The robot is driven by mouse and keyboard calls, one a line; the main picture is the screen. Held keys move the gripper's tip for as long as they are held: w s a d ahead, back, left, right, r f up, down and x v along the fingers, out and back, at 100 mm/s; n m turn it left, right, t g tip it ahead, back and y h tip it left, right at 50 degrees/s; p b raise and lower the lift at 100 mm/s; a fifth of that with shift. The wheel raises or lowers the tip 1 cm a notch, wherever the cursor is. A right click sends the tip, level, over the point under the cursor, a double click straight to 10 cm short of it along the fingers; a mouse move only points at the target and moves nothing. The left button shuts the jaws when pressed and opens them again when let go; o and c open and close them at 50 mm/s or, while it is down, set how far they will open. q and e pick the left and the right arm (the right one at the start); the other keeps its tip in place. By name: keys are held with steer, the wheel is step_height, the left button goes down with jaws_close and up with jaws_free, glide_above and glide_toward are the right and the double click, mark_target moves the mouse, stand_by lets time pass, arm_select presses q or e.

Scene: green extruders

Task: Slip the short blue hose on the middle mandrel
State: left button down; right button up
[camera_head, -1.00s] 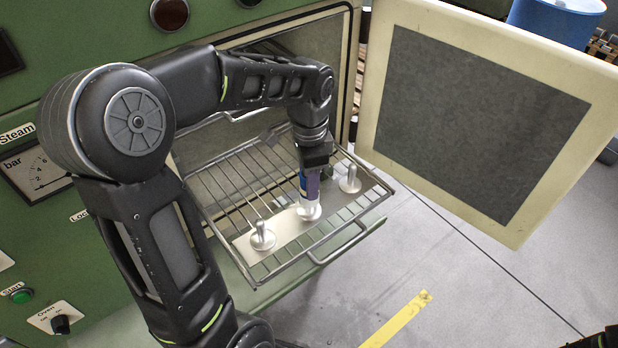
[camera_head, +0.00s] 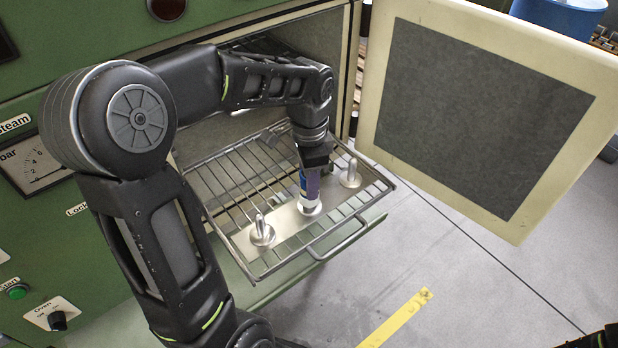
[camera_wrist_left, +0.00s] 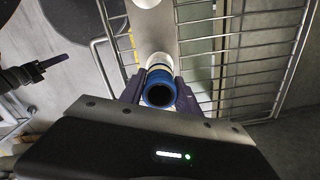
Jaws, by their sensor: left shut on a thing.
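The short blue hose (camera_wrist_left: 159,90) is held upright between the fingers of my left gripper (camera_wrist_left: 160,88), which is shut on it. In the head view my left gripper (camera_head: 311,172) is over the middle mandrel (camera_head: 310,208), whose pale lower part and round base show below the fingers. In the head view the hose is mostly hidden by the fingers, with a little blue showing. I cannot tell how far the hose is around the mandrel. The left mandrel (camera_head: 262,231) and the right mandrel (camera_head: 351,175) stand bare on the same plate.
The mandrels stand on a metal plate (camera_head: 285,222) on a pulled-out wire rack (camera_head: 225,180) with a front handle. The open oven door (camera_head: 480,110) is to the right. The green machine front is at the left. The floor in front of the rack is clear.

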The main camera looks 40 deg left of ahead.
arm_select(q)
steer(key=shift+f+b, duration=0.4)
steer(key=shift+f, duration=0.3)
steer(key=c, duration=0.8)
jaws_free()
step_height(320, 180, up, 8)
steer(key=shift+f, duration=0.1)
stand_by(0.7)
